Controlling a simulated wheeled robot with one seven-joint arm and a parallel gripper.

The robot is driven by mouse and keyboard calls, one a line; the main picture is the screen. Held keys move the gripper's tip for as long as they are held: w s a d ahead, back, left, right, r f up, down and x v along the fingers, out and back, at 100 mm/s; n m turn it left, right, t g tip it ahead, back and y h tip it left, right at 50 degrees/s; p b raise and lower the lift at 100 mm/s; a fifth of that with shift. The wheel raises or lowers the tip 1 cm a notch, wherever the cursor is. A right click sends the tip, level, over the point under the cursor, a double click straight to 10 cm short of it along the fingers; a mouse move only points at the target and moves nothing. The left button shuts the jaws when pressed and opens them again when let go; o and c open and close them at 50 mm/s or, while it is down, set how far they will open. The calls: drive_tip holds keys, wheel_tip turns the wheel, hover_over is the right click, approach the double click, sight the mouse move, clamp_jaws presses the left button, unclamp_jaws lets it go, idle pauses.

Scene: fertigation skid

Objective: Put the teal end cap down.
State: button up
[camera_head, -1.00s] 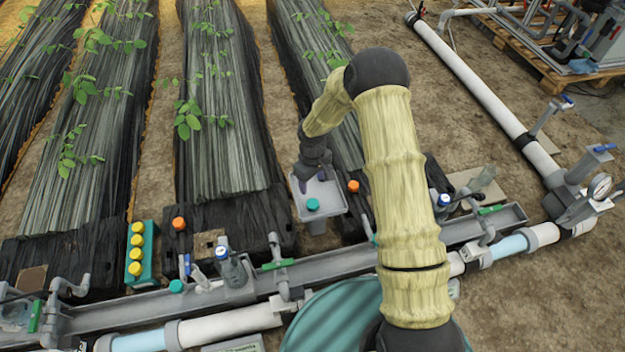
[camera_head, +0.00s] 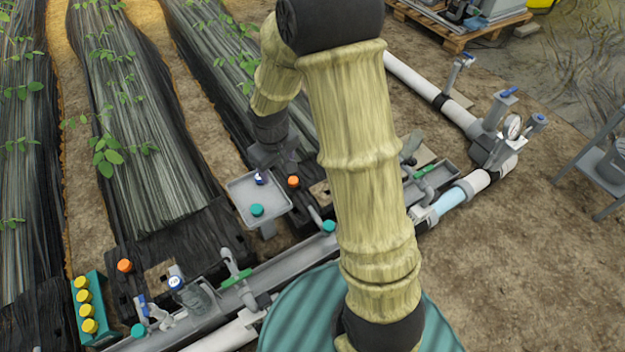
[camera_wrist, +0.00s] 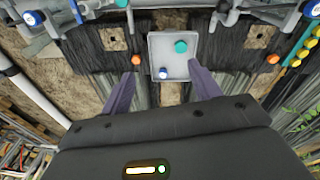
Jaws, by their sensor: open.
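A teal cap (camera_head: 257,210) lies on a grey tray (camera_head: 242,190), towards its near side. In the wrist view the teal cap (camera_wrist: 181,46) is upper right on the tray (camera_wrist: 160,52). A blue-and-white cap (camera_head: 260,179) is also on the tray; the wrist view shows it (camera_wrist: 163,72) near the tray edge closest to my fingers. My gripper (camera_wrist: 162,72) is open, its two purple fingers apart with nothing held between them. In the head view my gripper (camera_head: 274,158) is at the tray's far side, its fingertips hard to make out.
Orange caps (camera_head: 293,181) (camera_head: 124,265) sit on dark blocks. More teal caps (camera_head: 329,226) (camera_head: 138,331) are along the pipework. A green rack (camera_head: 99,310) holds several yellow caps. A grey channel (camera_head: 270,270) and pipes run in front of the tray.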

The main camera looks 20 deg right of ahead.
drive_tip(key=s+d+r+m, duration=0.2)
drive_tip(key=s+r, duration=0.2)
drive_tip(key=s, duration=0.2)
drive_tip(key=s+d+r+m+t, duration=0.1)
drive_tip(key=s+d+r+m, duration=0.1)
drive_tip(key=s+r, duration=0.2)
drive_tip(key=s, duration=0.2)
drive_tip(key=shift+s+d, duration=0.4)
wheel_tip(320, 180, up, 40)
drive_tip(key=p, duration=3.9)
drive_tip(key=shift+f+p, duration=0.15)
drive_tip(key=shift+p, duration=0.25)
drive_tip(key=shift+f, duration=0.1)
